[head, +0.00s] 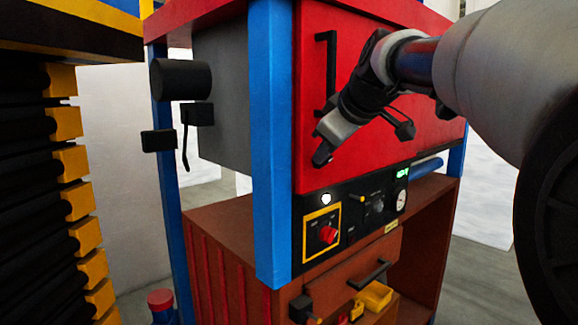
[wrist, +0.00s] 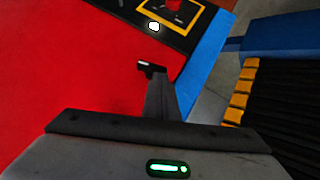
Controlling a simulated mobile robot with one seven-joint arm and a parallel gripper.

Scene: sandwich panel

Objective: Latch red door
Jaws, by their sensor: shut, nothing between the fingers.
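The red door (head: 420,130) is a large flat panel between blue posts. It looks flush with its frame, but I cannot tell whether it is latched. A black vertical handle (head: 331,72) is on its left part. My gripper (head: 322,157) is shut and empty, in front of the door's lower left part, below the handle. In the wrist view the red door (wrist: 70,80) fills the left side, and my gripper's shut fingertips (wrist: 152,69) show over it near its edge. I cannot tell whether they touch the door.
A black control panel (head: 350,222) with a red knob (head: 328,234) lies below the door. A brown drawer (head: 352,277) sits under it. A blue post (head: 268,140) stands left of the door. A stack with yellow blocks (head: 70,163) is at far left.

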